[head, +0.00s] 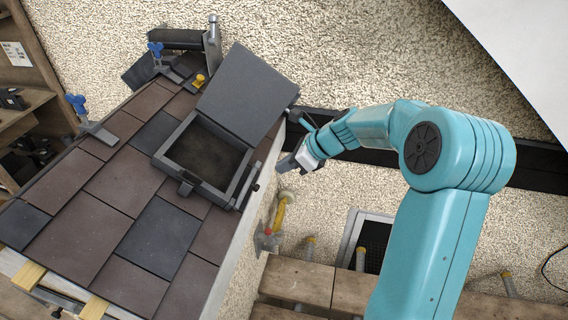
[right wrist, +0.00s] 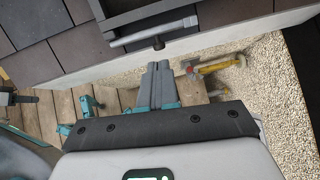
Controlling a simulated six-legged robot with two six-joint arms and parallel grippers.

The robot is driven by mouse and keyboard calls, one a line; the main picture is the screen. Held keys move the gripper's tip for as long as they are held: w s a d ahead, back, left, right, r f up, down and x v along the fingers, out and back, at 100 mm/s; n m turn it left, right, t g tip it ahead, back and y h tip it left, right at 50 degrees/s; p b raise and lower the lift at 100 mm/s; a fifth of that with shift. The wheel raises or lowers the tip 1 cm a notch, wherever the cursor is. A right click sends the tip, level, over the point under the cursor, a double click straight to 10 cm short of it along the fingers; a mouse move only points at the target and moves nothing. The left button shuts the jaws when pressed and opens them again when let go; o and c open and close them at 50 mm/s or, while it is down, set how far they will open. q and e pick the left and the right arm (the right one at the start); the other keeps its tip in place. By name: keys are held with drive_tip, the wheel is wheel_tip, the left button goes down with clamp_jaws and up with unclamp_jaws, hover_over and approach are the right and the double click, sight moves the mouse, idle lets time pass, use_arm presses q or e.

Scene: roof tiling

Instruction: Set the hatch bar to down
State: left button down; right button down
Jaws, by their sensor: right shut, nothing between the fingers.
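The roof hatch (head: 166,163) is a dark grey frame set in the tiled roof. Its lid (head: 247,92) stands open, tilted up and back. The grey hatch bar (head: 247,192) runs along the frame's right side. In the right wrist view the bar (right wrist: 130,39) lies across the frame edge, with a dark knob on it just ahead of the fingertips. My right gripper (head: 282,168) is shut and empty, to the right of the hatch and apart from the bar. Its closed fingers (right wrist: 158,75) point toward the knob. My left gripper is not in view.
Brown and grey tiles (head: 125,185) cover the slope. Blue-handled clamps (head: 97,130) stand along its far left edge. A yellow-handled tool (head: 278,212) hangs beside the roof's right edge, above wooden planks (head: 300,280). Space right of the roof edge is mostly open.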

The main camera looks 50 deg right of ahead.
sight(251, 180)
drive_tip(key=x, duration=1)
drive_tip(key=shift+w+a+r, duration=0.1)
drive_tip(key=shift+w+a, duration=0.15)
drive_tip(key=shift+w, duration=0.25)
use_arm(q)
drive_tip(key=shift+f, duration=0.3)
drive_tip(key=shift+b, duration=0.3)
